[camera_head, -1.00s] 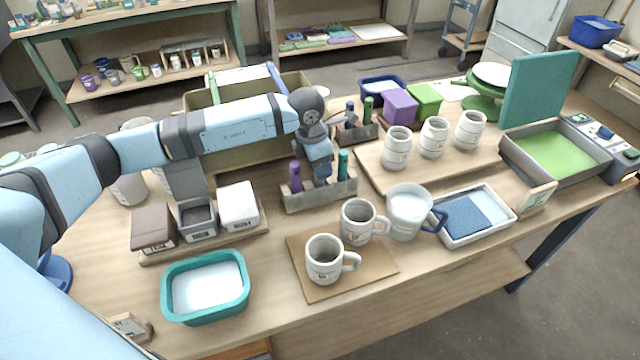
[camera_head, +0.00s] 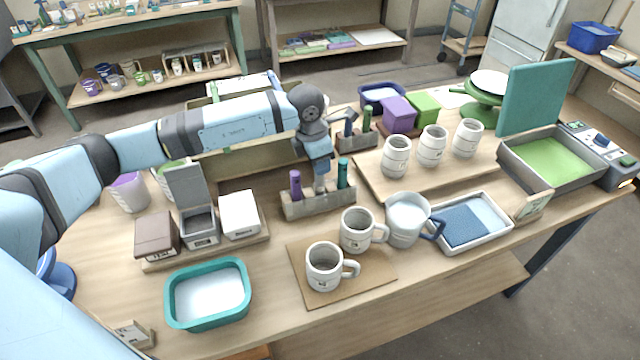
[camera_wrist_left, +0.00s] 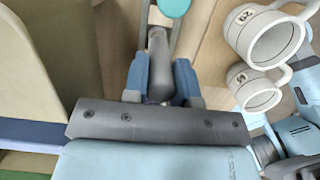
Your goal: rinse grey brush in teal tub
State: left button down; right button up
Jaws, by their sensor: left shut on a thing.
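My left gripper (camera_head: 320,172) is shut on the grey brush (camera_head: 320,186), above the grey brush holder (camera_head: 318,206). The brush's grey handle (camera_wrist_left: 157,45) shows between the fingers in the left wrist view. Its lower end is hidden, so I cannot tell whether it is clear of the holder. A purple brush (camera_head: 296,184) and a teal brush (camera_head: 342,174) stand in the holder on either side. The teal tub (camera_head: 247,296), with whitish contents, sits at the front left of the table. My right gripper is not in view.
Two mugs (camera_head: 325,268) stand on a brown board right of the tub.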

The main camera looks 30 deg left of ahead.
pick_arm(q)
jog(key=shift+r+p, duration=1.15)
jog(key=shift+r, duration=1.45)
